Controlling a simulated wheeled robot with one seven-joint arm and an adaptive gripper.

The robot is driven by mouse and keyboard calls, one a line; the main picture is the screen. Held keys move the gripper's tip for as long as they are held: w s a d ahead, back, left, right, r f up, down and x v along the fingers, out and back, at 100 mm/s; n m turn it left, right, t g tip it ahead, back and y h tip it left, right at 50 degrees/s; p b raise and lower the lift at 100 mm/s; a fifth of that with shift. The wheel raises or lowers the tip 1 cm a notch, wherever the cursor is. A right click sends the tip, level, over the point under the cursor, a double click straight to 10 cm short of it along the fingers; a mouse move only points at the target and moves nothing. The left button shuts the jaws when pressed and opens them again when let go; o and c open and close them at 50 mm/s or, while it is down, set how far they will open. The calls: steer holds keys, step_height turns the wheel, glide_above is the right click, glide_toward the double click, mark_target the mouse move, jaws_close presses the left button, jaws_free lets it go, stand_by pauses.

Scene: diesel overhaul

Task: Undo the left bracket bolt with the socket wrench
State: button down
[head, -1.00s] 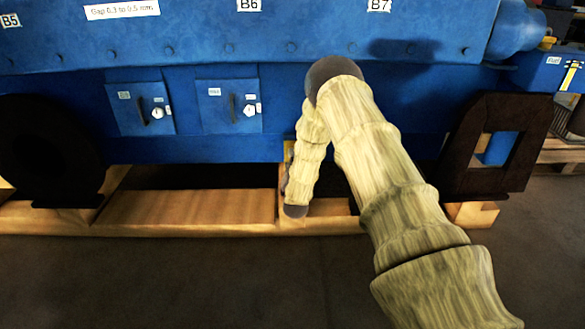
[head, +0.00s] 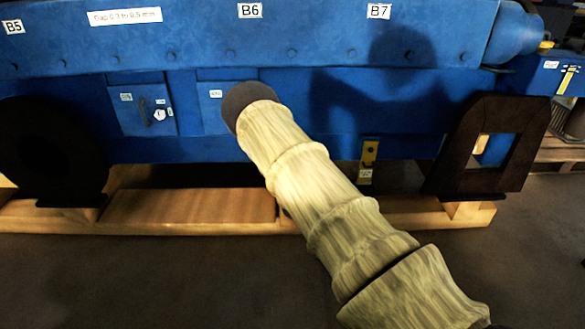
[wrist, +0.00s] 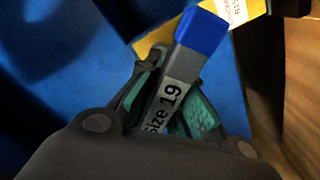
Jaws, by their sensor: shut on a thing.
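My gripper (wrist: 168,95) is shut on the socket wrench (wrist: 184,72), a grey bar with a blue end and a "Size 19" label. The bar lies between the teal finger pads, its blue end pointing up in the wrist view. A yellow bracket (wrist: 248,12) with a white label lies just beyond the blue end; I cannot tell whether they touch. In the head view a small yellow bracket (head: 370,153) with a dark spot and a label hangs below the blue engine side. My gripper and the wrench are hidden behind my arm there. I cannot tell which bolt is the left one.
The blue engine block (head: 310,45) fills the back, with labelled covers such as this one (head: 142,105). It rests on wooden beams (head: 185,207). A dark square frame (head: 493,145) stands right and a dark round one (head: 48,150) left. The floor in front is clear.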

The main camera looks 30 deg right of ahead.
steer(key=n+b, duration=0.1)
steer(key=n, duration=0.5)
steer(key=shift+a+f, duration=0.1)
steer(key=n+b, duration=0.2)
steer(key=n, duration=0.3)
steer(key=shift+b, duration=0.35)
steer(key=n+b, duration=0.4)
steer(key=n, duration=0.2)
steer(key=shift+f, duration=0.1)
steer(key=shift+r+n+b, duration=0.3)
steer(key=shift+n+b, duration=0.05)
steer(key=shift+n, duration=0.35)
steer(key=shift+s, duration=0.1)
